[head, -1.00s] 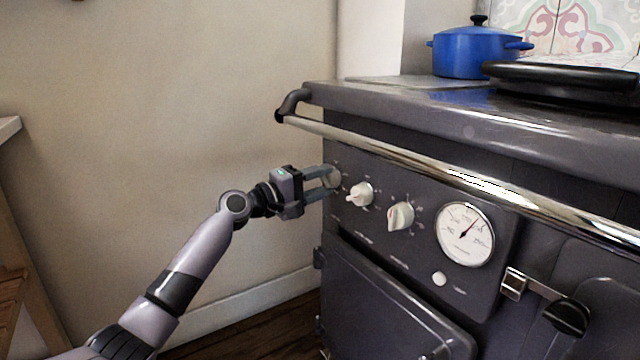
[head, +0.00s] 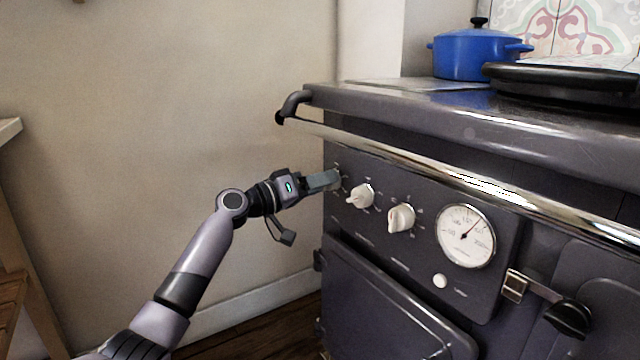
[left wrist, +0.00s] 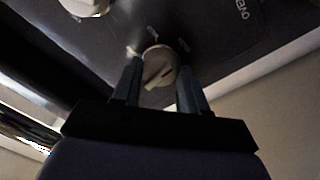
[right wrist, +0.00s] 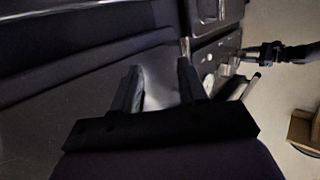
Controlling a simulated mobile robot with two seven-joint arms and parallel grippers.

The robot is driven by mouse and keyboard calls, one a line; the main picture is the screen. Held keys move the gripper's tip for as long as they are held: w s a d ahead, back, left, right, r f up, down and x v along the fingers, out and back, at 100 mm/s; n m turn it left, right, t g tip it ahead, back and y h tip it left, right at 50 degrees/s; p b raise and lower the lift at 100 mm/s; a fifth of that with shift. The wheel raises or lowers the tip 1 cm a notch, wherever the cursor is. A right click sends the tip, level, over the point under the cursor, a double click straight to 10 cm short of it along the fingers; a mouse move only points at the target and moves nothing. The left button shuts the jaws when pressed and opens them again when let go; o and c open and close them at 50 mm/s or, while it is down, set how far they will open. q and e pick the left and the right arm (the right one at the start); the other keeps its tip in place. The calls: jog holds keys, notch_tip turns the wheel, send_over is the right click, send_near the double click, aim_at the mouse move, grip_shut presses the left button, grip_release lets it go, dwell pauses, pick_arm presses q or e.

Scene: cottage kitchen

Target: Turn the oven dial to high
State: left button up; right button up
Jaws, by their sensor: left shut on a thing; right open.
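The leftmost round white dial on the dark stove's control panel (head: 375,240) is mostly hidden in the head view by my left gripper (head: 332,180). In the left wrist view this oven dial (left wrist: 159,66) sits between the two fingers, with a raised grip bar across its face and "OVEN" lettering nearby on the panel. My left gripper is shut on it, rolled so that one finger hides the other in the head view. I cannot read the dial's setting. My right gripper (right wrist: 158,80) is open and empty; it shows only in its own wrist view.
Two more white knobs (head: 360,196) (head: 401,218) and a round gauge (head: 466,236) are to the right on the panel. A chrome rail (head: 470,185) runs above the panel. A blue pot (head: 470,54) stands on top. Left of the stove is open floor by the wall.

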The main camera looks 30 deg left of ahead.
pick_arm(q)
jog(key=shift+d+f+m, duration=0.1)
jog(key=shift+m, duration=0.5)
jog(key=o, duration=1.1)
jog(key=shift+c, duration=0.2)
jog(key=p+v, duration=0.1)
jog(key=v, duration=0.6)
pick_arm(e)
jog(key=shift+w+a+f+m+g, duration=0.2)
jog(key=shift+a+f+m+g, duration=0.1)
jog(key=shift+a, duration=0.1)
jog(key=shift+r, duration=0.1)
